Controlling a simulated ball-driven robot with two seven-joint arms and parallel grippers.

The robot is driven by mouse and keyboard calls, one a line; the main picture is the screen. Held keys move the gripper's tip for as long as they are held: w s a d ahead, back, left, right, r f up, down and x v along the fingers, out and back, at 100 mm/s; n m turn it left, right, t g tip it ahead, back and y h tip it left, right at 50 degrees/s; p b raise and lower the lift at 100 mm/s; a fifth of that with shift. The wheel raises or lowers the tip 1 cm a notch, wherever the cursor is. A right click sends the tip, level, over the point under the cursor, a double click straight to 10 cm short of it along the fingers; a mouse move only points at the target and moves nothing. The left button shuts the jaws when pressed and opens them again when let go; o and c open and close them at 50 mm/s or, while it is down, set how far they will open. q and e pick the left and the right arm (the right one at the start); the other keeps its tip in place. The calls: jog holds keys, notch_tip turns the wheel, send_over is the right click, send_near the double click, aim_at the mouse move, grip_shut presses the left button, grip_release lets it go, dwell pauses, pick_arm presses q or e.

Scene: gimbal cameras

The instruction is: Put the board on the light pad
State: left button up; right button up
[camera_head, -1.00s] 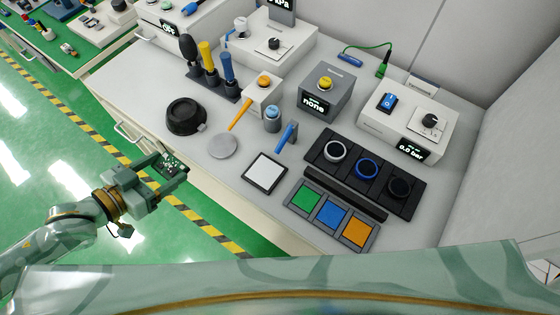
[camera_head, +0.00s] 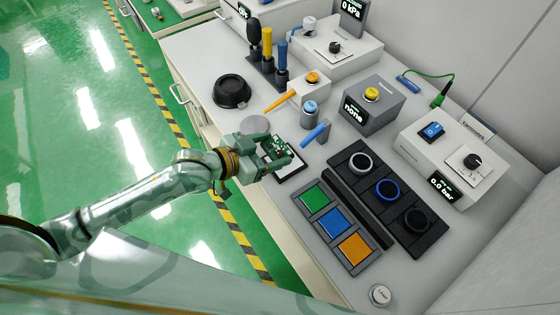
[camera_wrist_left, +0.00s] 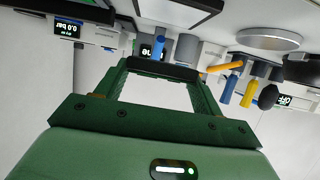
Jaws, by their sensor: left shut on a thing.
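The board (camera_head: 277,145) is a small green circuit board with pale parts. My left gripper (camera_head: 281,150) is shut on it and holds it over the bench. The light pad (camera_head: 287,174) is a white square with a dark frame, lying on the bench. In the head view the gripper and board cover much of the pad, and the board's height above it is hard to tell. My right gripper is not in view.
A tray of green, blue and orange squares (camera_head: 333,222) lies in front. A grey disc (camera_head: 254,124) and black round bowl (camera_head: 232,91) lie behind. A dark block with round rings (camera_head: 388,190) is farther right.

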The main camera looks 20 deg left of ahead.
pick_arm(q)
jog(key=shift+w+d+f+b, duration=0.2)
jog(key=shift+w+d+f, duration=0.1)
jog(key=shift+f, duration=0.25)
jog(key=shift+w+d+f+b, duration=0.15)
jog(key=shift+w+d+f, duration=0.15)
jog(key=shift+f, duration=0.25)
notch_tip(320, 180, down, 4)
jog(key=shift+w+d+r+b, duration=0.1)
jog(key=shift+d+r+b, duration=0.05)
jog(key=shift+b, duration=0.9)
jog(key=shift+r, duration=0.2)
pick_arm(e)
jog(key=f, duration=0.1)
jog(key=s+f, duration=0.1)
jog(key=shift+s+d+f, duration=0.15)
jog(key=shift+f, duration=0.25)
pick_arm(q)
jog(key=shift+f, duration=0.15)
jog(key=o, duration=1)
jog(key=shift+c, duration=0.2)
